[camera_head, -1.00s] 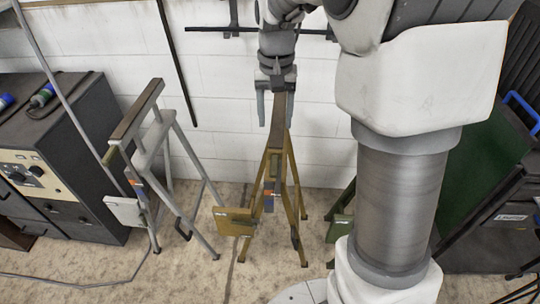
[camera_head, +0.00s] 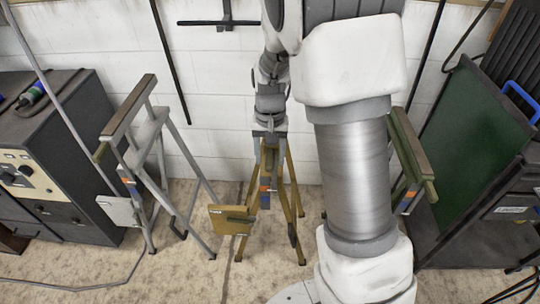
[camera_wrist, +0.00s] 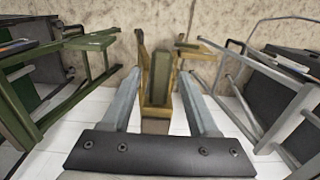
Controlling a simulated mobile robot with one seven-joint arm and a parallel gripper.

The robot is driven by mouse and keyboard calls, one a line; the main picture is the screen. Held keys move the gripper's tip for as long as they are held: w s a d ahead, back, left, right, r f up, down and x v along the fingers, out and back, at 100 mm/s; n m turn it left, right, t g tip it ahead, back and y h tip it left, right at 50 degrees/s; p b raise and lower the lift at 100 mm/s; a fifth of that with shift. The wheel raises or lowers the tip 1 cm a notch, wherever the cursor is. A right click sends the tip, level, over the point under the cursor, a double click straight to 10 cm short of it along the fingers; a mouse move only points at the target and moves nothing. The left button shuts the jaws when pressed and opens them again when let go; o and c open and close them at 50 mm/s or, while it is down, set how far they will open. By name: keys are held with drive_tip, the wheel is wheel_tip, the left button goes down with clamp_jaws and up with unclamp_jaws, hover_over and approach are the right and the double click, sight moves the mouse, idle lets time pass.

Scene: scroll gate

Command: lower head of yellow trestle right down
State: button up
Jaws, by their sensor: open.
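The yellow trestle (camera_head: 291,205) stands upright in the middle of the head view, on splayed legs, with a small yellow board (camera_head: 228,219) low at its left. My gripper (camera_head: 268,138) points down directly over its top, and the wrist and fingers hide most of the narrow head there. In the wrist view the trestle's head (camera_wrist: 155,127) lies between the two fingers of my gripper (camera_wrist: 160,90), close to the palm. The fingers are open, one on each side of the head, with visible gaps. Whether the palm touches the head cannot be told.
A grey trestle (camera_head: 152,135) with a brown-topped raised head stands left, beside a dark cabinet (camera_head: 60,150). A green trestle (camera_head: 408,150) stands right, partly behind my arm. A white block wall (camera_head: 210,60) is behind. Carpet in front of the trestles is mostly clear.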

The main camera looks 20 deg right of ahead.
drive_tip(key=shift+c, duration=0.3)
clamp_jaws()
drive_tip(key=shift+r, duration=0.1)
idle(1.0)
